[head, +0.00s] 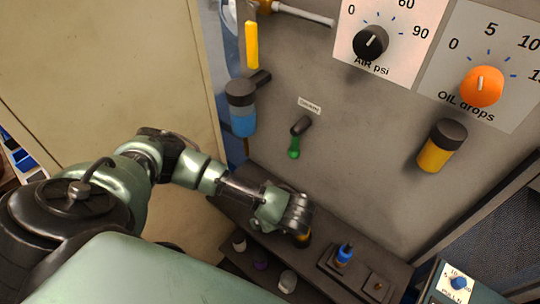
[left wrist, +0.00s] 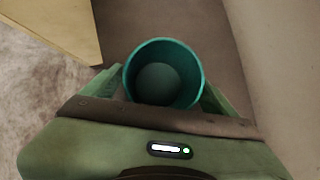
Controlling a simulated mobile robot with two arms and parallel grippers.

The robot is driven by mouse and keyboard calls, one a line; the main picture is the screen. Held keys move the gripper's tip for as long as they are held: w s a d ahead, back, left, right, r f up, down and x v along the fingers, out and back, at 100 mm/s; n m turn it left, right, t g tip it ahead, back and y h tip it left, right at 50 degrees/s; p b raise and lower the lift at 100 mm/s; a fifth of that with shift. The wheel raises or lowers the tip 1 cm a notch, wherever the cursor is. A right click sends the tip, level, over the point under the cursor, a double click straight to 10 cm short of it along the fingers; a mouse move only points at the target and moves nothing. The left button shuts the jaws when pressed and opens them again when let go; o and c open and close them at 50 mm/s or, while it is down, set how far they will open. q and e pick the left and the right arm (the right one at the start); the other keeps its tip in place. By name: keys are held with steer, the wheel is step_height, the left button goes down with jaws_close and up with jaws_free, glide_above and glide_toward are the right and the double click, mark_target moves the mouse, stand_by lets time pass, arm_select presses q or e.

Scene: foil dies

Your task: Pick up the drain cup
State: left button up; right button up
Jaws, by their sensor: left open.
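The drain cup (left wrist: 190,82) is a round teal cup. In the left wrist view I look down into its open mouth, and its inside looks empty. My left gripper (left wrist: 163,88) is open, with one green finger on each side of the cup; I cannot tell whether they touch it. In the head view my left gripper (head: 285,208) is low in front of the grey panel, over the dark shelf, and I cannot make out the cup there. My right gripper is in neither view.
The grey panel (head: 350,150) carries an air knob (head: 370,42), an orange oil knob (head: 482,86), a blue bowl (head: 241,108), a yellow bowl (head: 442,146) and a green-tipped drain lever (head: 295,147). On the shelf stand a blue-topped part (head: 344,254) and several small pieces.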

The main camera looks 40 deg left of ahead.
arm_select(q)
steer(key=shift+w+a+f, duration=0.1)
steer(key=shift+a+f, duration=0.15)
steer(key=shift+f, duration=0.2)
steer(key=shift+c, duration=0.3)
steer(key=c, duration=1.4)
steer(key=shift+r, duration=0.1)
